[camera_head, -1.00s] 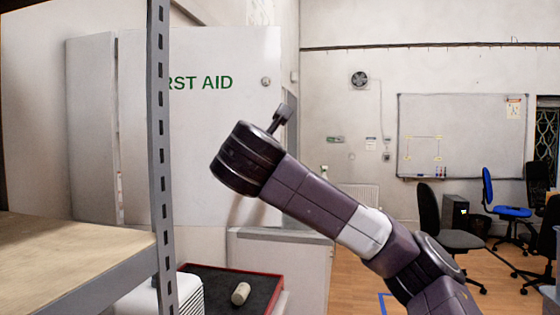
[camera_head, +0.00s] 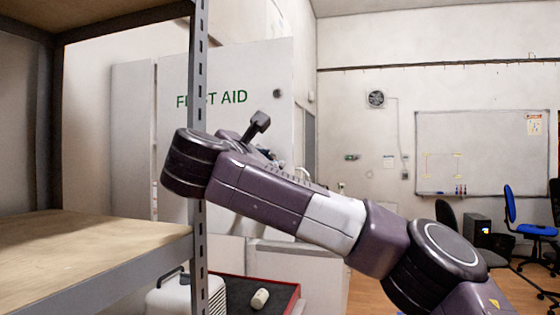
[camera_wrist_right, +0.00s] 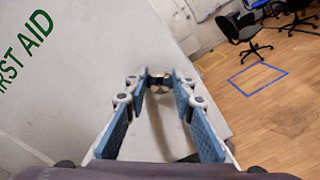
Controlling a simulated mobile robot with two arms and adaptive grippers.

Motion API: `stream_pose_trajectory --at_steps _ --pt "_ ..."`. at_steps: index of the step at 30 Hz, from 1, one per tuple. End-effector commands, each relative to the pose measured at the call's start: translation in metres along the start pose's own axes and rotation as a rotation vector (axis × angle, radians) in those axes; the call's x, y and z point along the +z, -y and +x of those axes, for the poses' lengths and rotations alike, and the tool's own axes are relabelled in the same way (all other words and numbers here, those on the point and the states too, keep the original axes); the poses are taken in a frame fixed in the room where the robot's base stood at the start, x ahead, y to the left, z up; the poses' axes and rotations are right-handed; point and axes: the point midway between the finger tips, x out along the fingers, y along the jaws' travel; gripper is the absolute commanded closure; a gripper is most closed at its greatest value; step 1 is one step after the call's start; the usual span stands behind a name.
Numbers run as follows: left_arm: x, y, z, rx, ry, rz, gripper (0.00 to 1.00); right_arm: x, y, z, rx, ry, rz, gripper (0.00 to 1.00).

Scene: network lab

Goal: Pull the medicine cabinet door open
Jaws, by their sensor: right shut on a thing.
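The white medicine cabinet (camera_head: 133,130) stands behind the shelf post, with green FIRST AID lettering on its door (camera_head: 225,75). The door also shows in the right wrist view (camera_wrist_right: 85,50). A small round fitting (camera_head: 277,93) is near the door's right edge. My right gripper (camera_wrist_right: 158,80) has its blue-padded fingers at the door, closed around a small handle (camera_wrist_right: 159,87) between the tips. In the head view, my right arm largely hides the gripper and the handle. My left gripper is not in view.
A metal shelf post (camera_head: 199,70) and wooden shelf (camera_head: 90,250) stand close on the left, by my right arm's elbow. A red-edged black tray (camera_head: 240,292) holds a small pale cylinder (camera_head: 261,299). Chairs and a whiteboard (camera_head: 480,155) are farther right.

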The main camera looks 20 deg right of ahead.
Motion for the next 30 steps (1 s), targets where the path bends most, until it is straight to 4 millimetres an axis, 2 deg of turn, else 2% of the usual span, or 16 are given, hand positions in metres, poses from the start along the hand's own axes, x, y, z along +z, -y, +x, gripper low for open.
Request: stream_pose_trajectory --at_steps 10,11,15,25,30 --pt "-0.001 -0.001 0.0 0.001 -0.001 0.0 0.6 -0.002 0.001 0.0 -0.003 -0.003 -0.002 1.0" --pt "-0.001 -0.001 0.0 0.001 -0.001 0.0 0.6 -0.002 0.001 0.0 -0.003 -0.003 -0.002 0.74" --pt "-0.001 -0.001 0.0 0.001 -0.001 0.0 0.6 -0.002 0.001 0.0 -0.003 -0.003 -0.001 0.59" --pt "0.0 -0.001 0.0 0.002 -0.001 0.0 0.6 -0.001 0.0 -0.002 0.0 -0.001 0.0 0.58" --pt "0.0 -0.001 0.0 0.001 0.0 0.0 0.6 -0.001 -0.002 -0.022 0.003 -0.002 -0.001 0.58"
